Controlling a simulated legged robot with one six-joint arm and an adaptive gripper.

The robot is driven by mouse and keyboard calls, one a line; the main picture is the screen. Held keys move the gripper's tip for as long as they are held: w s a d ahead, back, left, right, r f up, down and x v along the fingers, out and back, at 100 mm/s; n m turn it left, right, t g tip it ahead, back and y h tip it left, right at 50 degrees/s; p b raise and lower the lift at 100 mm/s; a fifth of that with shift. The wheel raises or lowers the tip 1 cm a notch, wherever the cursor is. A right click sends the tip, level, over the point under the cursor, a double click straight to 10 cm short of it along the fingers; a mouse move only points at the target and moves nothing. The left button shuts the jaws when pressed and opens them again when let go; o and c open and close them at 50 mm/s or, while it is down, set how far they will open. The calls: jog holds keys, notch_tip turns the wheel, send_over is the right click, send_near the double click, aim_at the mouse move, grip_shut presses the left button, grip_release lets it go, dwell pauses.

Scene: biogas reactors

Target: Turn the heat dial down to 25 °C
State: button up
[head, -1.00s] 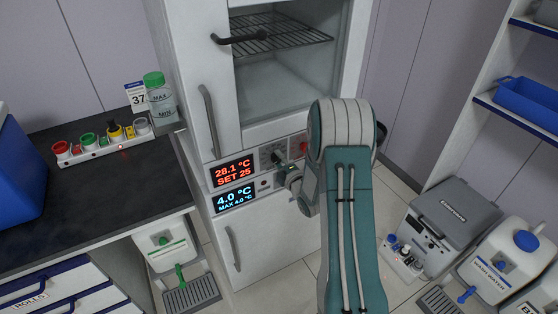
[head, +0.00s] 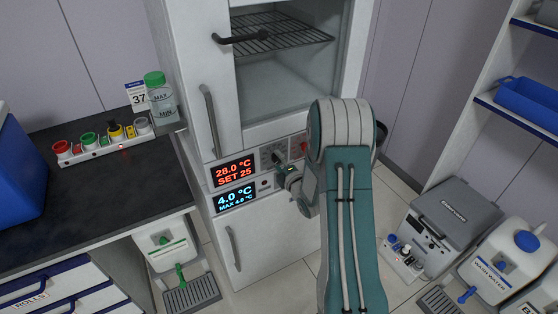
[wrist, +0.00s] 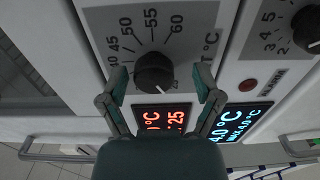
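The heat dial (wrist: 154,72) is a round black knob on a grey scale plate with numbers from about 40 to 60 visible. A pale pointer mark shows on the knob's lower right side in the wrist view. My gripper (wrist: 162,88) is open, with one finger on each side of the knob and a visible gap to it. In the head view my gripper (head: 286,172) is at the control panel, and my arm covers part of it. The red display (head: 234,172) reads 28.0 °C, SET 25; part of it also shows in the wrist view (wrist: 165,118).
A second dial (wrist: 310,28) with low numbers and a red button (wrist: 248,84) lie to the right in the wrist view. The blue display (head: 235,197) reads 4.0 °C. The oven-like cabinet door (head: 205,85) stands above, and a dark bench (head: 80,190) is at left.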

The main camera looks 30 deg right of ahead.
jog(key=shift+r, duration=0.1)
jog(key=shift+s, duration=0.2)
jog(key=s, duration=1.1)
jog(key=shift+s+d, duration=0.2)
jog(key=shift+s, duration=0.05)
